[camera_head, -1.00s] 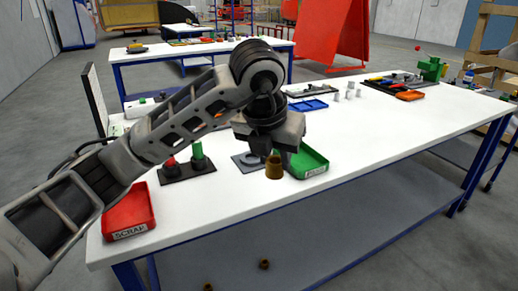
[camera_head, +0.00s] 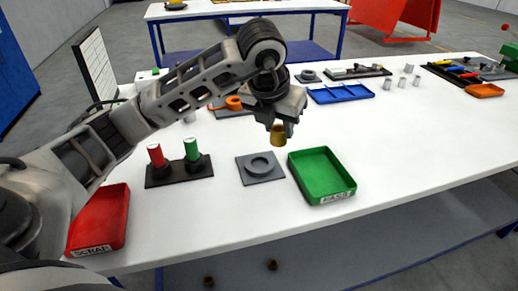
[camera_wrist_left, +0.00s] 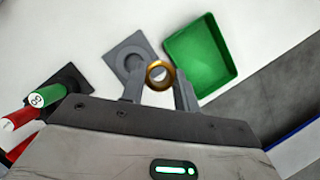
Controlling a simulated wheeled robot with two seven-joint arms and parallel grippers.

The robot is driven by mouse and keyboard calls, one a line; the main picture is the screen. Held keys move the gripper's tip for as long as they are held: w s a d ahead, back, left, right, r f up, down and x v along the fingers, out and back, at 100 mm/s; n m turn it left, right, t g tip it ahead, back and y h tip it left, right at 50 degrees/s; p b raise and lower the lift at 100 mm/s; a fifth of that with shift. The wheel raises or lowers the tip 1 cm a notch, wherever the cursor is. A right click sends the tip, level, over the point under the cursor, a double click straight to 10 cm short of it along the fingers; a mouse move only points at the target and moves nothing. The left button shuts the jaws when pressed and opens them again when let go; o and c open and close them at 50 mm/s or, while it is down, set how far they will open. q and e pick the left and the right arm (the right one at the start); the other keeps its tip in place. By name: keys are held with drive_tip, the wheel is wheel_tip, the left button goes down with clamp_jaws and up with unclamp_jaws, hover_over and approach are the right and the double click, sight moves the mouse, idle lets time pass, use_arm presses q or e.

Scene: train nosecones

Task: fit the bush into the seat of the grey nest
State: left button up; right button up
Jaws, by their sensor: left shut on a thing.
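A brass-coloured bush (camera_head: 278,134) is held in my left gripper (camera_head: 280,124), which is shut on it. The bush hangs above the table, over the back right of the grey nest in the head view. The grey nest (camera_head: 246,179) is a flat square plate with a raised round seat, lying on the white table. In the left wrist view the bush (camera_wrist_left: 159,75) shows as a ring between the two fingers, and the nest (camera_wrist_left: 113,55) lies beyond it to the left. The bush is apart from the nest. My right gripper is not in view.
A green tray (camera_head: 321,198) stands right of the nest. A dark base with a red and a green post (camera_head: 191,150) stands left, and a red scrap tray (camera_head: 118,222) is at the front left. A blue tray (camera_head: 341,94) lies behind. Two brown pieces lie on the lower shelf.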

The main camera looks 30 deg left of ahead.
use_arm(q)
drive_tip(key=a+f, duration=0.2)
drive_tip(key=f, duration=0.1)
drive_tip(key=a+f, duration=0.2)
drive_tip(key=shift+s+a+f, duration=0.1)
drive_tip(key=shift+s+f, duration=0.15)
drive_tip(key=shift+s, duration=0.1)
wheel_tip(320, 180, down, 2)
drive_tip(key=shift+a+f+p, duration=0.1)
drive_tip(key=shift+a+p, duration=0.05)
drive_tip(key=shift+p, duration=0.3)
drive_tip(key=shift+f, duration=0.55)
drive_tip(key=shift+f, duration=0.1)
drive_tip(key=o, duration=1.1)
